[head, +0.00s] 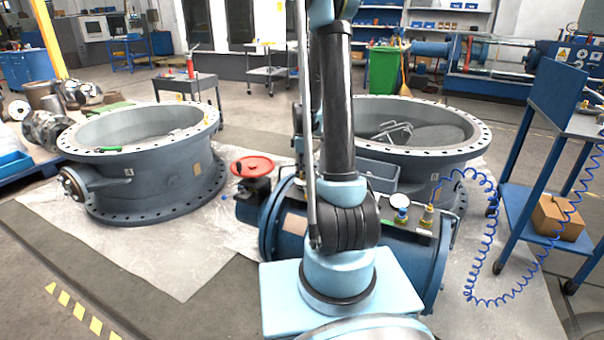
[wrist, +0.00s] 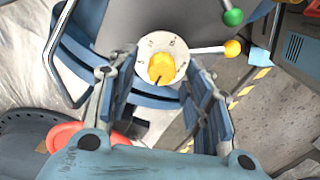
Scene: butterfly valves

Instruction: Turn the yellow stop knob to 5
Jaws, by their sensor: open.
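The yellow stop knob (wrist: 162,68) sits at the middle of a round white dial (wrist: 146,49) in the wrist view. The dial has small dark marks around it that are too small to read surely. A dark line shows at the knob's lower edge. My gripper (wrist: 160,78) is open, one finger left of the knob and one right of it in the picture. No contact with the knob is visible, and the depth between them is hard to tell. I cannot make out the knob or my gripper in the head view.
A lever with a green ball (wrist: 233,17) and one with a yellow ball (wrist: 233,48) stand right of the dial. A red handwheel (wrist: 66,135) is at lower left, also in the head view (head: 252,167). Large flanged valve bodies (head: 150,165) stand on the floor.

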